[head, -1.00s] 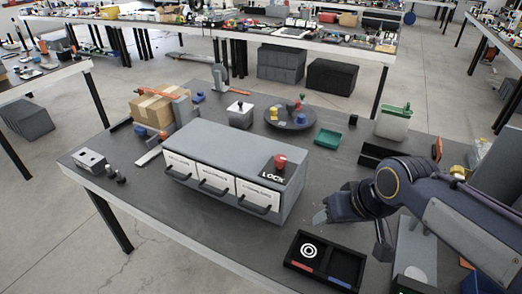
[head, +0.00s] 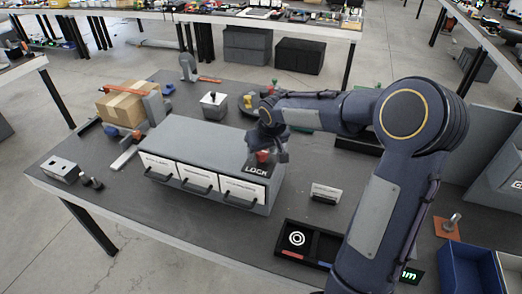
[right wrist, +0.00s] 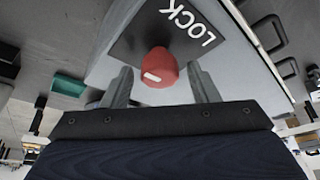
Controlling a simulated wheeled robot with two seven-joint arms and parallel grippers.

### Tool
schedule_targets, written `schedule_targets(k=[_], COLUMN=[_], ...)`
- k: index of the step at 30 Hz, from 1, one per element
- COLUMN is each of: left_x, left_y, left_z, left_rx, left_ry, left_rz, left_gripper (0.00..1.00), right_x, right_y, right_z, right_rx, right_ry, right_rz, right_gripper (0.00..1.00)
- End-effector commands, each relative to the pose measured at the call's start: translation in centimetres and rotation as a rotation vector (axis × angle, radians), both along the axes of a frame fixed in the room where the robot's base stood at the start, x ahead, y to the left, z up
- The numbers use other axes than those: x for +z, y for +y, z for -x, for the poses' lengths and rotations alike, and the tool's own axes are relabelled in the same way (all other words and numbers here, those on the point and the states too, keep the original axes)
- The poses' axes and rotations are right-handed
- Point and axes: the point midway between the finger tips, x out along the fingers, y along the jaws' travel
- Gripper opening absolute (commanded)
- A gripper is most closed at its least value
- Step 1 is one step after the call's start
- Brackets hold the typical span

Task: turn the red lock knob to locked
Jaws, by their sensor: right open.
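The red lock knob (head: 263,156) sits on top of the grey drawer cabinet (head: 205,140), behind the white word LOCK on a black plate (head: 256,170). In the right wrist view the knob (right wrist: 160,68) shows a white mark on its face. My right gripper (head: 268,152) is over the knob and partly hides it in the head view. In the right wrist view the open fingers (right wrist: 163,88) stand one on each side of the knob, with a gap visible on both sides. My left gripper is not in view.
A turntable (head: 247,103) with small items stands behind the cabinet. A cardboard box (head: 133,104) is at the back left. A black tray (head: 290,253) and a small white card holder (head: 326,192) lie to the right of the cabinet. My right arm spans the right side.

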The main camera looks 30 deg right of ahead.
Motion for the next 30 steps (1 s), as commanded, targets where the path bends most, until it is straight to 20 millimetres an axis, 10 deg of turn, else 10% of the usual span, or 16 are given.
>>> schedule_targets(k=[11,21,30], left_x=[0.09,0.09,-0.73], left_y=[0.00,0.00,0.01], left_z=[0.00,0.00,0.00], left_rx=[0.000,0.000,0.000], left_ry=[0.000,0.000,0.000], left_rz=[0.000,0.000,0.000], left_gripper=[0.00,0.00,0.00], right_x=[-0.89,-0.86,-1.02], right_y=[-0.02,-0.01,0.06], right_z=[-0.35,-0.35,-0.38], right_rx=[-0.001,-0.001,-0.035], right_ry=[-0.001,-0.001,-0.003], right_rz=[0.000,-0.001,0.000], right_gripper=[0.54,0.12,0.12])
